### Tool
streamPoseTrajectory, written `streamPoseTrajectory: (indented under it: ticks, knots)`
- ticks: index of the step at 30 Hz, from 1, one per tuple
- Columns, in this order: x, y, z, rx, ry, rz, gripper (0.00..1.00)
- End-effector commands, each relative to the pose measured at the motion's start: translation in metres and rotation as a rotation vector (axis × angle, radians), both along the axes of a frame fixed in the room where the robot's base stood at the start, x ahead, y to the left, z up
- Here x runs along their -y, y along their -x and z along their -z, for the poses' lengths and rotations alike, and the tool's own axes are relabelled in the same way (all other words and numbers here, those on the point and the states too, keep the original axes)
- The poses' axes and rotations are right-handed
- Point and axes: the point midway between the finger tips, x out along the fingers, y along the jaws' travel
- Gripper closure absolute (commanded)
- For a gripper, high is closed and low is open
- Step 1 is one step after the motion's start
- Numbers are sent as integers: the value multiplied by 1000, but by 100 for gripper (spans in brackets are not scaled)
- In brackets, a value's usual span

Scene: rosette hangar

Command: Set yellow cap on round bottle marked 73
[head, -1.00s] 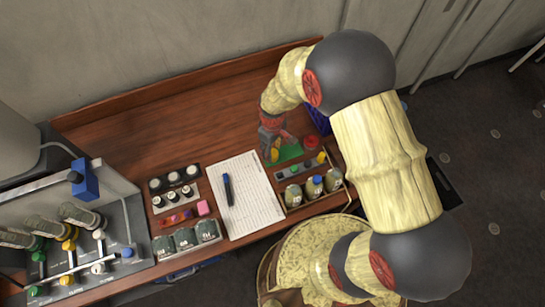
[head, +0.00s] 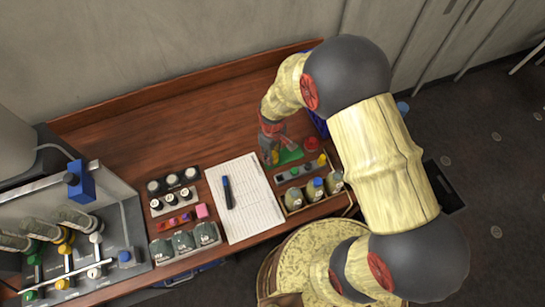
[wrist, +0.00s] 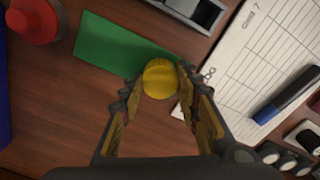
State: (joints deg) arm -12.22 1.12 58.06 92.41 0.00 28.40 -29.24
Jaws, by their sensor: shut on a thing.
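In the wrist view a ribbed yellow cap (wrist: 160,78) sits between the fingertips of my gripper (wrist: 157,88), which is shut on it. In the head view my gripper (head: 271,155) is low over the desk, left of the green card (head: 290,155). Three bottles stand in the wooden rack to its lower right: a left bottle (head: 293,198), a middle bottle with a blue cap (head: 314,191) and a right bottle (head: 335,182). Their numbers are too small to read, so I cannot tell which is 73.
A paper sheet (head: 245,198) with a marker (head: 227,192) lies left. Bare desk lies behind my gripper.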

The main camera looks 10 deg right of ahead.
Motion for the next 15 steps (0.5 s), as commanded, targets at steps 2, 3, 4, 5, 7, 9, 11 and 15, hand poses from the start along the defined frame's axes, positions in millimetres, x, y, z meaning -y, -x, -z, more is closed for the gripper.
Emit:
streamPoseTrajectory:
  ticks: [2,3,4,5,7,9,11,15]
  knots:
    - [0,0,0,0,0,0,85]
    - [0,0,0,0,0,0,86]
    - [0,0,0,0,0,0,86]
    - [0,0,0,0,0,0,86]
    - [0,0,0,0,0,0,86]
    - [0,0,0,0,0,0,86]
    - [0,0,0,0,0,0,86]
    - [0,0,-4,0,0,0,86]
